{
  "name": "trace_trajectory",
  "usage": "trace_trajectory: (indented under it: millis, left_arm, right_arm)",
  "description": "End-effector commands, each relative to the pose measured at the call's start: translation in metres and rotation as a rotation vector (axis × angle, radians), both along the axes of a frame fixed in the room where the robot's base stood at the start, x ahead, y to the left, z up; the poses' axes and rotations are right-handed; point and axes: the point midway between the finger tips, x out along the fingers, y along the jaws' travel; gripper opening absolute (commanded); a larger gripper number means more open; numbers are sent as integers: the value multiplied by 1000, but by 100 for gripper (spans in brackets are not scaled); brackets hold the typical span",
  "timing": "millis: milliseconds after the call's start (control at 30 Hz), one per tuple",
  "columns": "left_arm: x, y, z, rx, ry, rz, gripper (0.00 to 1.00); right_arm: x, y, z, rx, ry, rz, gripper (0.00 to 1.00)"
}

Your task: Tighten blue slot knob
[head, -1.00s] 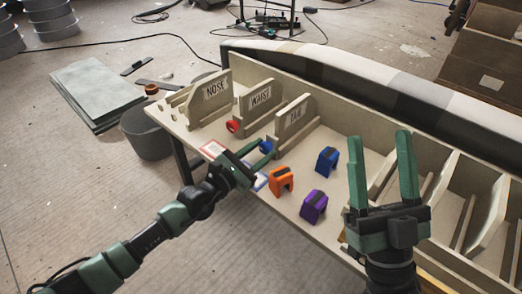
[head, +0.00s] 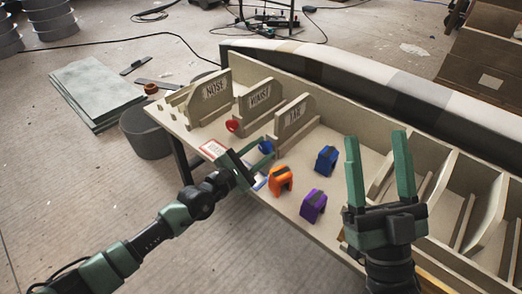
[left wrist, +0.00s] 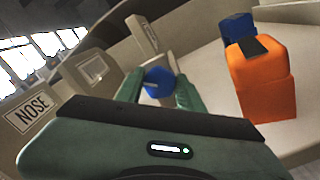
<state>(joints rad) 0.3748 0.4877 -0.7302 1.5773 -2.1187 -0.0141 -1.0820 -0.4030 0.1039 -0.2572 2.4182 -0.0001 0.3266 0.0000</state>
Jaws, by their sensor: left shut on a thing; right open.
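The blue slot knob (head: 265,146) sits at the front of the slot under the board labelled "TAIL". It also shows in the left wrist view (left wrist: 158,81), between the green fingertips. My left gripper (head: 257,153) is shut on this blue knob, with a finger on each side of it. The knob's mount behind it is mostly hidden. My right gripper (head: 378,150) is open and empty, pointing up over the right part of the bench.
A red knob (head: 232,126) sits at the neighbouring slot. Orange (head: 281,180), blue (head: 327,160) and purple (head: 313,205) blocks stand on the bench to the right. The orange one is close to my left gripper.

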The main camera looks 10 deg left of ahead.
Motion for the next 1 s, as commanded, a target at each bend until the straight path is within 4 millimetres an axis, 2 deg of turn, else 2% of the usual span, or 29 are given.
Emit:
trace_trajectory:
  millis: [133,167,200,233,600,800,1000]
  left_arm:
    - [0,0,-1,0,2,0,0]
    - [0,0,-1,0,2,-1,46]
    - [0,0,-1,0,2,-1,57]
    - [0,0,-1,0,2,0,59]
    - [-4,3,0,0,2,0,59]
    - [-29,22,0,2,5,0,59]
    - [-54,40,-1,2,2,0,59]
  right_arm:
    - [0,0,0,0,0,0,59]
    - [0,0,0,0,0,0,59]
    - [0,0,0,0,0,0,59]
    - [0,0,0,0,0,0,59]
    - [1,1,0,-2,10,1,59]
    - [19,3,-23,-46,160,-5,59]
    - [29,3,-38,-73,252,-11,59]
